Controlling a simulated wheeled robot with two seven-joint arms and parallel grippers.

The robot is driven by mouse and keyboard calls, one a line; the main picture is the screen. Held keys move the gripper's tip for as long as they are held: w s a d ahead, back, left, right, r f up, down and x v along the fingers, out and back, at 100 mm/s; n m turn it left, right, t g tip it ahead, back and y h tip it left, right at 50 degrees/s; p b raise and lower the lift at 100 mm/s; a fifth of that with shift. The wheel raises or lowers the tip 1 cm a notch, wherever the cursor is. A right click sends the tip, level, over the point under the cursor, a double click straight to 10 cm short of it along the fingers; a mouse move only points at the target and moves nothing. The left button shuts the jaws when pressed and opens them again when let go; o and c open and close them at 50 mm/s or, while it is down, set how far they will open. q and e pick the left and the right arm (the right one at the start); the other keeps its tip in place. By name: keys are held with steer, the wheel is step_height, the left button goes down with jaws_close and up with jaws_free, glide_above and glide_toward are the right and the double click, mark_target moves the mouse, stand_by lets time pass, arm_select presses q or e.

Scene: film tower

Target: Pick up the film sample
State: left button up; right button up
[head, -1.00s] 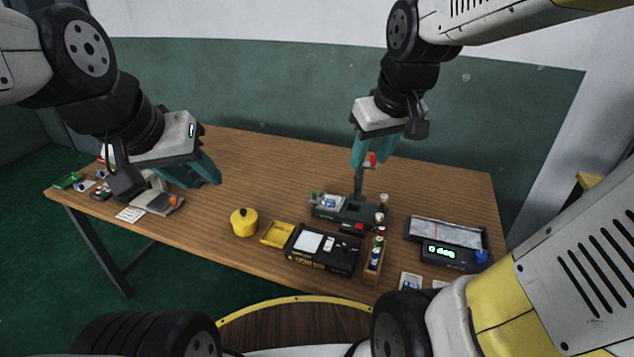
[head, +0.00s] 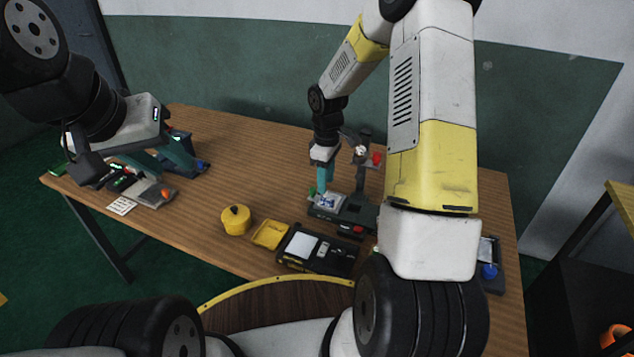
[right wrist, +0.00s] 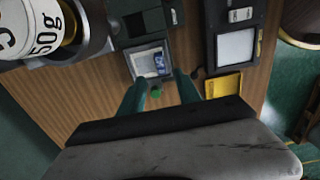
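A small film sample, pale with blue marks, lies in the open tray of a dark grey device (head: 355,214). The sample (head: 327,201) also shows in the right wrist view (right wrist: 159,63). My right gripper (head: 324,186) is above the tray, pointing down. In the right wrist view its two teal fingers (right wrist: 160,78) are apart with nothing between them, and the sample shows just beyond their tips. Whether the fingers touch the tray cannot be told. My left gripper (head: 172,162) is open and empty over the left end of the table.
A yellow pot (head: 236,220), a yellow tray (head: 270,235) and a black case with a white panel (head: 316,249) stand left and front of the device. A post with a red knob (head: 376,159) rises behind it. My right arm hides much of the table's right side.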

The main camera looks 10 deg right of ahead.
mark_target(327, 199)
steer(key=f, duration=0.6)
steer(key=shift+s+d+f, duration=0.25)
steer(key=shift+s+f, duration=0.05)
jaws_close()
